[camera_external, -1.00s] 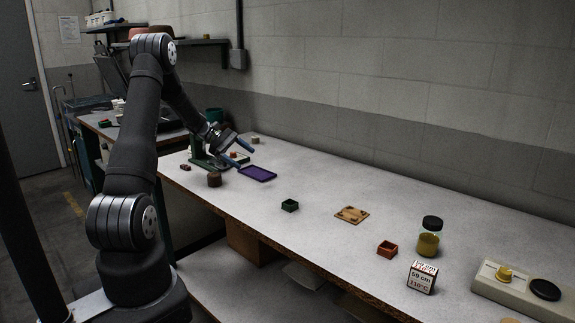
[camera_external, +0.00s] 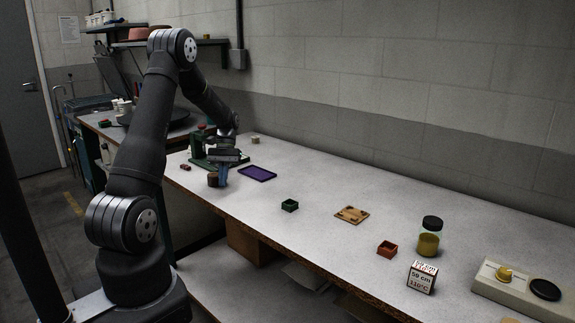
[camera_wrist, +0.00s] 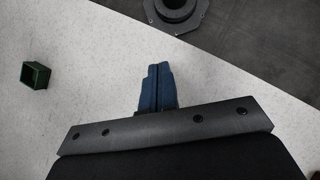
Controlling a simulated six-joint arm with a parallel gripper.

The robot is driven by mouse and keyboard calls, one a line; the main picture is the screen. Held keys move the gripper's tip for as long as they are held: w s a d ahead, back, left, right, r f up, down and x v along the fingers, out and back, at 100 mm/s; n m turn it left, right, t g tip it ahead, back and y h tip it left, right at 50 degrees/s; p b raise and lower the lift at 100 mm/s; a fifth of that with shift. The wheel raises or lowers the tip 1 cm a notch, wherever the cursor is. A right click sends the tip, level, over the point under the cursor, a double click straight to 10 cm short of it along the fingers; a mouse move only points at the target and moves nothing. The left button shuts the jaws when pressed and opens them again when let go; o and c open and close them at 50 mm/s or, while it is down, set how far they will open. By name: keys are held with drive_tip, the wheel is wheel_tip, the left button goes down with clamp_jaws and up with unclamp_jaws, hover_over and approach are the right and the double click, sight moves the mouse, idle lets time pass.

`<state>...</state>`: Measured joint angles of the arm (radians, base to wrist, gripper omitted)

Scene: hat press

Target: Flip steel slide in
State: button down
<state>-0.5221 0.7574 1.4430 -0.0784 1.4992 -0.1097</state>
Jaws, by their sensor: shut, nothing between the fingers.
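The green press (camera_external: 198,143) stands at the far left end of the bench, behind my gripper. Its base shows only in part, and I cannot make out a steel slide on it. The press is not in the wrist view.
A small red item (camera_external: 185,167) lies left.

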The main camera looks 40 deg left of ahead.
drive_tip(key=a+m+g+y, duration=0.1)
drive_tip(key=m+y, duration=0.1)
drive_tip(key=s+a+m+g+y, duration=0.1)
drive_tip(key=m+y, duration=0.1)
drive_tip(key=a+m+y, duration=0.1)
drive_tip(key=m+y, duration=0.1)
drive_tip(key=shift+s+a+f+m+g, duration=0.15)
drive_tip(key=shift+s+a+m+g, duration=0.15)
drive_tip(key=shift+a+g, duration=0.1)
drive_tip(key=w+r+m+t+y, duration=0.4)
drive_tip(key=w+r+m+y, duration=0.1)
drive_tip(key=w+m+y, duration=0.35)
drive_tip(key=w+r+m+t+y, duration=0.3)
drive_tip(key=w+r+m+y, duration=0.35)
drive_tip(key=m, duration=0.35)
drive_tip(key=shift+m+t+y, duration=0.25)
drive_tip(key=shift+t+y, duration=0.15)
drive_tip(key=shift+y, duration=0.1)
drive_tip(key=f, duration=1.2)
drive_tip(key=shift+w+a, duration=0.3)
drive_tip(key=shift+w, duration=0.05)
drive_tip(key=shift+f, duration=0.55)
drive_tip(key=a, duration=1)
